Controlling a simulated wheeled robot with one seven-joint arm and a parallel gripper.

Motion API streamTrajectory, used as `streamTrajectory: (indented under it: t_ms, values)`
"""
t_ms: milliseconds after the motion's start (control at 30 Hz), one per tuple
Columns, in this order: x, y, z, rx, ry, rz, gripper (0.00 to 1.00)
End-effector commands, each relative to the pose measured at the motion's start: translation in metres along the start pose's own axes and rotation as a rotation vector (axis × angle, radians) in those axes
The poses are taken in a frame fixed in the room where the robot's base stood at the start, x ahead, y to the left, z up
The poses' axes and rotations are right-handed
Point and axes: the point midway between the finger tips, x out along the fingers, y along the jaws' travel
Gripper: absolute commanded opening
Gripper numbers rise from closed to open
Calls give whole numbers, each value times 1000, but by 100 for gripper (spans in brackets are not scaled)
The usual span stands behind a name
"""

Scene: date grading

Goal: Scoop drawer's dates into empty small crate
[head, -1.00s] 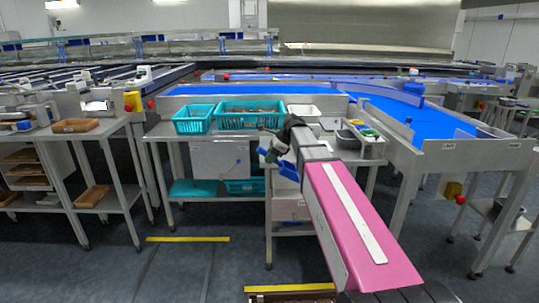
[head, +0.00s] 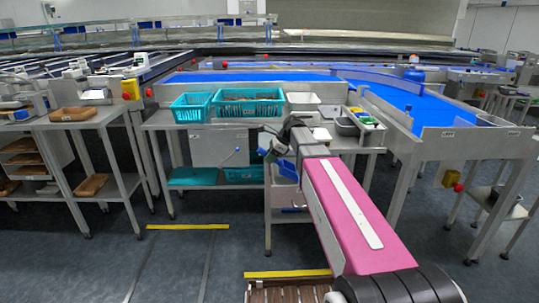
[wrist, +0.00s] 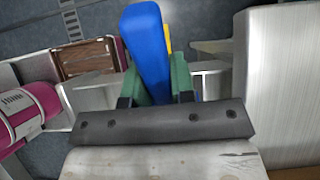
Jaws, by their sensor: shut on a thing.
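My gripper (head: 270,150) is shut on a blue scoop (head: 286,168), in front of the work table. In the wrist view the blue scoop (wrist: 147,45) sticks out between the green fingers of my gripper (wrist: 158,85). I cannot see any dates in the scoop. A small teal crate (head: 190,116) stands at the left of the tabletop, beyond my gripper; it looks empty from here. A pale drawer unit (head: 286,195) is below the tabletop, under the scoop and partly behind my arm; its contents are hidden.
Teal crates lie on the lower shelf (head: 206,187). A brown slatted crate (head: 292,292) is on the floor near me.

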Motion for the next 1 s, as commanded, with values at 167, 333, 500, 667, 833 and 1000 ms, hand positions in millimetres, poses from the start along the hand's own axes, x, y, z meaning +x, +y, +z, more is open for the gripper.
streamTrajectory:
  t_ms: [167, 333, 500, 667, 833, 1000]
  values:
    - [9, 0, -7, 1, 0, 0, 0]
    - [17, 0, -13, 1, 0, 0, 0]
    - [16, 0, -23, 1, 29, -1, 0]
    - [14, 0, -32, 0, 60, -1, 0]
    - [13, 0, -42, 0, 92, 0, 0]
    - [12, 0, -52, 0, 123, 0, 0]
